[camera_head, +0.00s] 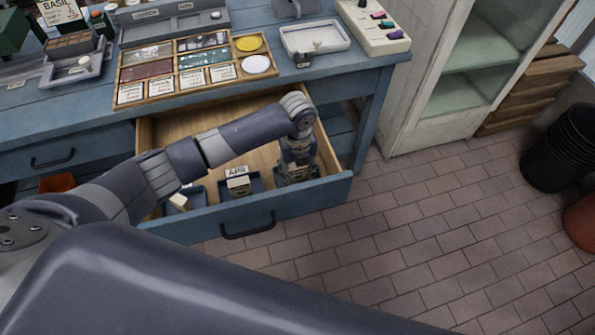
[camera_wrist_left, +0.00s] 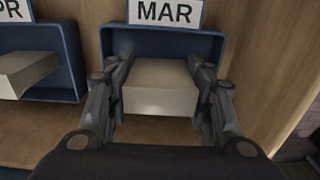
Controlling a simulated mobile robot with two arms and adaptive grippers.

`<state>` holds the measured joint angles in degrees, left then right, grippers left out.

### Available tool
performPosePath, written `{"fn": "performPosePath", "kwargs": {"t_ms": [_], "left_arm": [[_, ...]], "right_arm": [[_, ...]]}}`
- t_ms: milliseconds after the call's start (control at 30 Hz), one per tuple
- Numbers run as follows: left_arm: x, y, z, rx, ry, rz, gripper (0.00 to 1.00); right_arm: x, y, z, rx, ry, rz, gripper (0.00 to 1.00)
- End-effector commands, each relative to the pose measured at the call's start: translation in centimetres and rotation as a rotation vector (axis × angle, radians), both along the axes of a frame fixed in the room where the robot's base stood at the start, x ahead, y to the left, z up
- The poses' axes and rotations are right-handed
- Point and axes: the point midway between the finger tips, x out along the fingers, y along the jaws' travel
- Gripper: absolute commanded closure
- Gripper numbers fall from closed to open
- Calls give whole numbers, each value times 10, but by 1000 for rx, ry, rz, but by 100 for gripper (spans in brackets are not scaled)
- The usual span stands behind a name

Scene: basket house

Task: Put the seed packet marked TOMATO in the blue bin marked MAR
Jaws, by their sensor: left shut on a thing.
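My left gripper (camera_head: 298,172) reaches down into the open drawer at its right end. In the left wrist view its two fingers (camera_wrist_left: 160,98) are shut on a pale, block-shaped seed packet (camera_wrist_left: 162,90). No TOMATO marking can be read on the side that shows. The blue bin marked MAR (camera_wrist_left: 118,40) is right around or just behind the packet, its white label standing at the back. I cannot tell whether the packet touches the bin's floor. In the head view the arm and gripper hide most of this bin. My right gripper is not in view.
The blue bin marked APR (camera_head: 254,184) stands to the left with a pale packet (camera_head: 238,186) in it. Another bin farther left also holds one. A wooden sorting tray (camera_head: 269,71) lies on the blue bench (camera_head: 60,120). The drawer front (camera_head: 330,190) stands close by.

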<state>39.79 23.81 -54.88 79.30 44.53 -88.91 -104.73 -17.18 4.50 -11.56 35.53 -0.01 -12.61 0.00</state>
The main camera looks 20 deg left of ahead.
Motion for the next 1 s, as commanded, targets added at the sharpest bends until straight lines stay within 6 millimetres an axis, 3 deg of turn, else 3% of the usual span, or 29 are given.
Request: {"fn": "performPosePath", "kwargs": {"t_ms": [367, 400, 500, 833, 1000], "left_arm": [[0, 0, -8, 0, 0, 1, 69], [0, 0, -9, 1, -1, 1, 50], [0, 0, -8, 1, -1, 1, 32], [0, 0, -7, 0, -1, 1, 32], [2, 0, 10, -2, -5, 0, 32]], "right_arm": [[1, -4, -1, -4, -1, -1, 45], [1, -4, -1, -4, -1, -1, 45], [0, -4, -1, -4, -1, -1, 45], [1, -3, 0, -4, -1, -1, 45], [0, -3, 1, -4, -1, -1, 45]]}}
